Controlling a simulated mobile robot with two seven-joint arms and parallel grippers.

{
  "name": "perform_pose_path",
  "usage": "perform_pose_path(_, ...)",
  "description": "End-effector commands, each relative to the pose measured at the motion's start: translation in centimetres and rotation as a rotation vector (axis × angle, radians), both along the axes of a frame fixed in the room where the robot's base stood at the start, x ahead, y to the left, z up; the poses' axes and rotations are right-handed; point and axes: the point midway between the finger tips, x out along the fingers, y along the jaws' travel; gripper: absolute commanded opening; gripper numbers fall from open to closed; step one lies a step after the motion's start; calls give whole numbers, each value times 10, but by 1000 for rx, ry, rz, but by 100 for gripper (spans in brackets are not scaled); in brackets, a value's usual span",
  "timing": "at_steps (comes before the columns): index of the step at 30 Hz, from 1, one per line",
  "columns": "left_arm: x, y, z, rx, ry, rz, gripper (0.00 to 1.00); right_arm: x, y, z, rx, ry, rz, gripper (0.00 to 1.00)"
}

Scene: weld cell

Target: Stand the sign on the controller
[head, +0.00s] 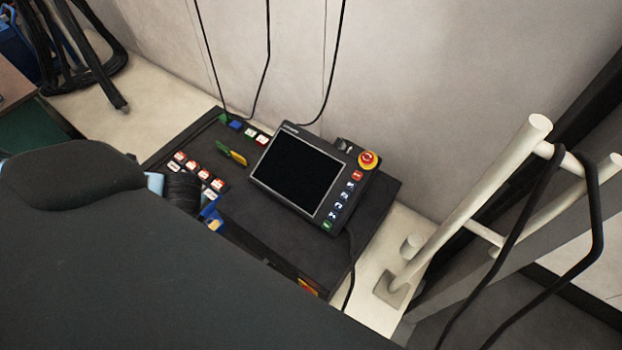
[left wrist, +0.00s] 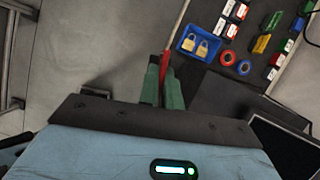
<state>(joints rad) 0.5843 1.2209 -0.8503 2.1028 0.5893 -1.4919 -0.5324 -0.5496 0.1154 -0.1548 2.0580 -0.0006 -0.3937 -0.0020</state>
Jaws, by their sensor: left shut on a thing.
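The controller (head: 245,217) is a wide dark cabinet top in the middle of the head view, against the wall; part of it is hidden by my arm. In the left wrist view its dark top (left wrist: 222,98) is at the right. My left gripper (left wrist: 163,80) has green fingers shut on a thin red thing (left wrist: 166,62), seen nearly edge-on, which may be the sign. It shows beside the controller's edge; I cannot tell its height or whether it touches. In the head view these fingers and the red thing are hidden behind my arm. My right gripper is out of view.
A pendant (head: 298,172) with a red stop button lies on the controller. Dark top shows bare below the pendant. A pale rack (head: 470,205) stands right.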

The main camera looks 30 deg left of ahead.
Motion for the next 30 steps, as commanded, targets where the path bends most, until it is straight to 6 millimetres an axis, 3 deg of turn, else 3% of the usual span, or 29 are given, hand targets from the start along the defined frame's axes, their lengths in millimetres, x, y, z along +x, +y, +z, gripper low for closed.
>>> perform_pose_path(7, 1, 16, -5, 0, 1, -187, 0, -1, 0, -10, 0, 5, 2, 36)
perform_pose_path(20, 5, 14, -4, -3, -1, -203, 0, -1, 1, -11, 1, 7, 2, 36)
perform_pose_path(30, 59, -28, -11, -7, -5, -201, 0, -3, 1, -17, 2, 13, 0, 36)
